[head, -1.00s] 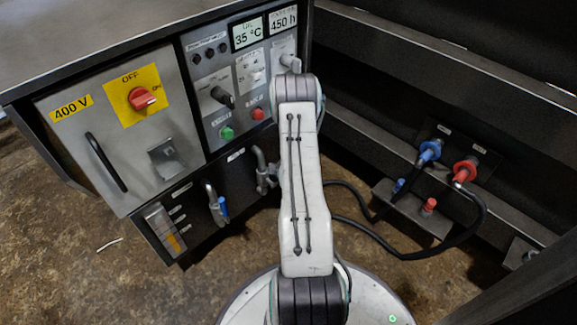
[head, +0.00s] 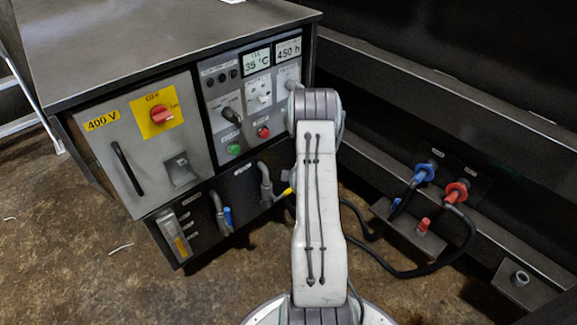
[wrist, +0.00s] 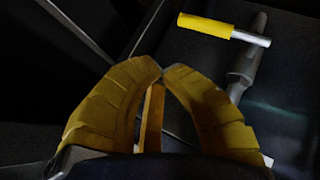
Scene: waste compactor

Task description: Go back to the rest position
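My gripper (wrist: 164,70) shows in the wrist view as two yellow ribbed fingers curving inward, their tips together or nearly so. I see nothing held between the tips. In the head view my arm hides my gripper. A valve lever with a yellow sleeve (wrist: 205,25) lies beyond the fingers at the upper right of the wrist view, apart from them, on a grey pipe. In the head view the yellow lever (head: 287,191) shows just left of my arm, beside the lower panel's pipe (head: 266,185).
The control cabinet (head: 180,45) stands at left, with a red switch (head: 161,114), a door handle (head: 127,168) and a blue-handled valve (head: 228,216). Blue (head: 424,173) and red (head: 456,192) hose couplings are at right, with black hoses running behind my arm.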

